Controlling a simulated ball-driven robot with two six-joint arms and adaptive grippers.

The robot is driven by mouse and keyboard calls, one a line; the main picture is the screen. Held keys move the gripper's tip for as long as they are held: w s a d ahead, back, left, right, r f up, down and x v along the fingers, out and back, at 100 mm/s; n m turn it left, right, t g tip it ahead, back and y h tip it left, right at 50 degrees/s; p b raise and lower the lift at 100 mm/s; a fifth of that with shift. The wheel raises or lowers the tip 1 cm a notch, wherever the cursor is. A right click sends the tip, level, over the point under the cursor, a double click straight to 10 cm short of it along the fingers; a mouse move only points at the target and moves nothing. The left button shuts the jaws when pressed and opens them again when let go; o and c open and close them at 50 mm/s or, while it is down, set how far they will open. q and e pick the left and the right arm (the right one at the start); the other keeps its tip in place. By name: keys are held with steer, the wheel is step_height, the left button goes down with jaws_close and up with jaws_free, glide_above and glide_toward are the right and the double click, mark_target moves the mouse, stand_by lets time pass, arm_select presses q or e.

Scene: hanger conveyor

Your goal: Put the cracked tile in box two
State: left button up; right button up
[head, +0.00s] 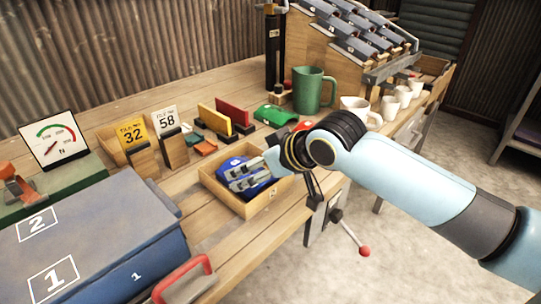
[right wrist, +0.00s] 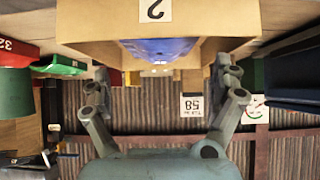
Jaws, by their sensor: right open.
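A shallow wooden box (head: 240,207) sits at the bench's front edge; a blue piece (head: 231,163) lies inside it. In the right wrist view this wooden box (right wrist: 95,40) shows a label "2", upside down, with the blue piece (right wrist: 155,48) partly visible. I cannot tell whether the blue piece is the cracked tile; no crack shows. My right gripper (head: 248,181) is over the box, beside or above the blue piece, partly hiding it. Its fingers stand apart in the right wrist view (right wrist: 162,78), with nothing clearly between them. My left gripper is out of view.
A blue-grey chest (head: 100,235) marked 1 and 2 is at the left, near a red handle (head: 185,277). A green jug (head: 314,90) and several white mugs (head: 390,107) stand beyond my right arm.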

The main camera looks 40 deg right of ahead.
steer(key=p+v, duration=0.1)
steer(key=v, duration=0.5)
steer(key=shift+s+r, duration=0.2)
steer(key=shift+s, duration=0.05)
steer(key=s+a+f+g+h, duration=0.1)
steer(key=s+a+g, duration=0.15)
steer(key=s, duration=0.65)
steer(key=s+a+f+g, duration=0.15)
steer(key=s+g, duration=0.25)
steer(key=s, duration=0.5)
step_height(320, 180, down, 24)
steer(key=d+g, duration=0.1)
steer(key=d, duration=0.1)
steer(key=s+d+f, duration=0.1)
steer(key=s+f, duration=0.9)
steer(key=f, duration=0.2)
steer(key=shift+d+g, duration=0.15)
steer(key=shift+g, duration=0.6)
steer(key=s+f, duration=0.2)
steer(key=s, duration=0.1)
steer(key=s+f, duration=0.1)
steer(key=s, duration=0.2)
steer(key=s+f, duration=0.2)
steer(key=s, duration=0.2)
steer(key=shift+d+f, duration=0.1)
steer(key=shift+f, duration=0.2)
steer(key=shift+c, duration=0.2)
